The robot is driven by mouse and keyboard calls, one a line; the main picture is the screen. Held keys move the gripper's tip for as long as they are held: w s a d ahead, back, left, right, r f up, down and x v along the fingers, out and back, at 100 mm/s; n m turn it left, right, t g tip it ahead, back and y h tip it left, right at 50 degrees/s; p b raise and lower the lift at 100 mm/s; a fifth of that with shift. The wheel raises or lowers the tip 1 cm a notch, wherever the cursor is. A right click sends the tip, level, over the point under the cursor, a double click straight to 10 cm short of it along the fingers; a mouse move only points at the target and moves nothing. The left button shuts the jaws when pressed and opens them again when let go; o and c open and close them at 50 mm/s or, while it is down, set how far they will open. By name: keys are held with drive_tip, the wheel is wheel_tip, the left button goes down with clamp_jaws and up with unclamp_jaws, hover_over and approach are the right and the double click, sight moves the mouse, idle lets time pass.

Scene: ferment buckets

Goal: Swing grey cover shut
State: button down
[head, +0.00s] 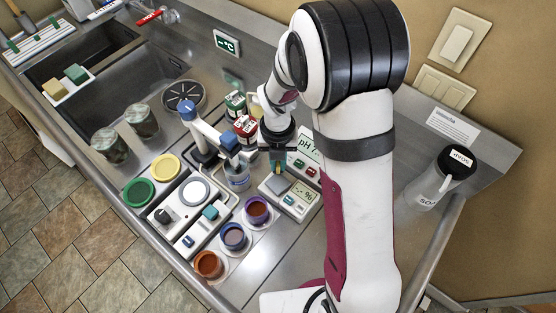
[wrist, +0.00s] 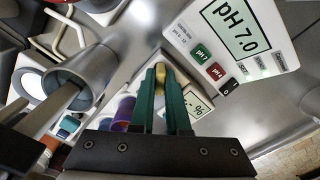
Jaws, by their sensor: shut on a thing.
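My gripper (head: 278,168) hangs over the back of a small white scale (head: 291,200) with a display. In the wrist view its green fingers (wrist: 160,85) are shut on a small yellowish piece (wrist: 160,73). What that piece belongs to is hidden. A grey square plate (head: 278,184) shows just below the fingertips in the head view; I cannot tell if it is the grey cover or the scale's pan. No other grey cover can be made out, and I cannot tell how far one stands open.
A pH meter (wrist: 240,40) stands close by on the right. Steel counter is clear right of the cups.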

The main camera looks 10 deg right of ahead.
sight(278, 162)
drive_tip(key=c, duration=0.9)
unclamp_jaws()
drive_tip(key=m, duration=0.8)
drive_tip(key=shift+m, duration=0.3)
drive_tip(key=m, duration=0.7)
drive_tip(key=shift+m, duration=0.4)
wheel_tip(278, 162, up, 16)
drive_tip(key=s+d+m+y, duration=0.1)
drive_tip(key=s+d+m, duration=0.1)
drive_tip(key=s+m, duration=2)
drive_tip(key=shift+d+r+m+y, duration=0.15)
drive_tip(key=shift+m+y, duration=0.25)
drive_tip(key=shift+m, duration=0.5)
